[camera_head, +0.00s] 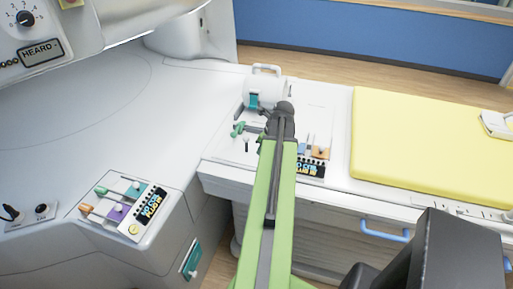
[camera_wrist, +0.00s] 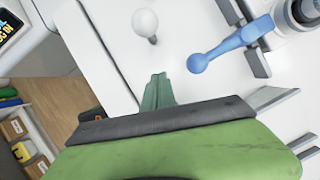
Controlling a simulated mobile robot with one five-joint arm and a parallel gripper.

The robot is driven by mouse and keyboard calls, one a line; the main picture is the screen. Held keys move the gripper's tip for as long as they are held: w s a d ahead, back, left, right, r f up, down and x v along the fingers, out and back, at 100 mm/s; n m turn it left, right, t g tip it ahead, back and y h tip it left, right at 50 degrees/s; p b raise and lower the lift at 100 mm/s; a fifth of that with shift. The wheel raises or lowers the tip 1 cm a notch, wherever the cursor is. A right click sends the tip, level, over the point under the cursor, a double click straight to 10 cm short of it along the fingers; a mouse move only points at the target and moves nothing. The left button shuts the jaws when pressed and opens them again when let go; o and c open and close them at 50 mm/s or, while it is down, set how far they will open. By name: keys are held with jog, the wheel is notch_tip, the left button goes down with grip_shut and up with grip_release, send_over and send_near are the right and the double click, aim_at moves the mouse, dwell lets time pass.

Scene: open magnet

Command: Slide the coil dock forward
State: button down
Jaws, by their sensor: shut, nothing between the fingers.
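A white rounded unit with a loop handle and a teal label (camera_head: 262,90), which may be the coil dock, sits at the far end of a white panel. My gripper (camera_wrist: 157,88) is shut and empty; its narrow green tip points at the white surface in the wrist view. A white ball knob (camera_wrist: 145,22) is just beyond the tip. A blue ball-ended lever (camera_wrist: 228,46) lies to the right, by a grey rail. In the head view my arm hides part of the panel, and my fingertips cannot be made out.
A yellow pad (camera_head: 430,145) covers the bed to the right. A teal lever (camera_head: 238,130) and small knob (camera_head: 246,144) are left of my arm. A control panel (camera_head: 125,205) stands at the lower left, and the magnet housing (camera_head: 40,45) overhangs the upper left.

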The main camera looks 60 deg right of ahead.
jog(key=p+v, duration=0.6)
jog(key=v, duration=0.3)
jog(key=shift+w+p, duration=0.2)
jog(key=shift+p, duration=0.2)
jog(key=shift+r, duration=0.15)
